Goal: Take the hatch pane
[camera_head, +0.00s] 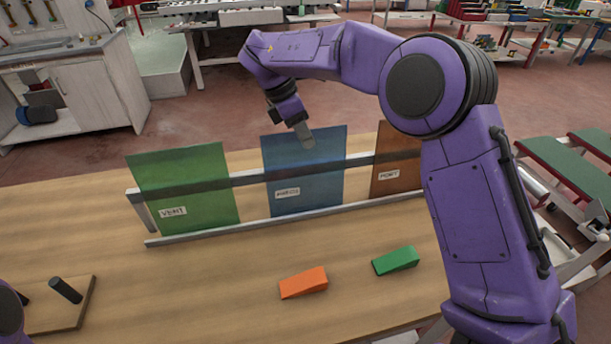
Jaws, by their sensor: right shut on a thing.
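A rack (247,178) with a dark rail and a pale lower bar stands on the wooden table and holds three upright panes. The green pane (185,180) at left is labelled VENT. The blue pane (320,175) in the middle has a small label that I cannot read surely. The brown pane (392,178) at right reads PORT and is partly hidden by my right arm. My right gripper (304,138) is shut on the top edge of the blue pane, which still stands in the rack. My left gripper is not in view.
An orange wedge block (303,283) and a green wedge block (395,261) lie on the table (210,290) in front of the rack. A wooden board with a dark peg (66,290) is at lower left. The table between is clear.

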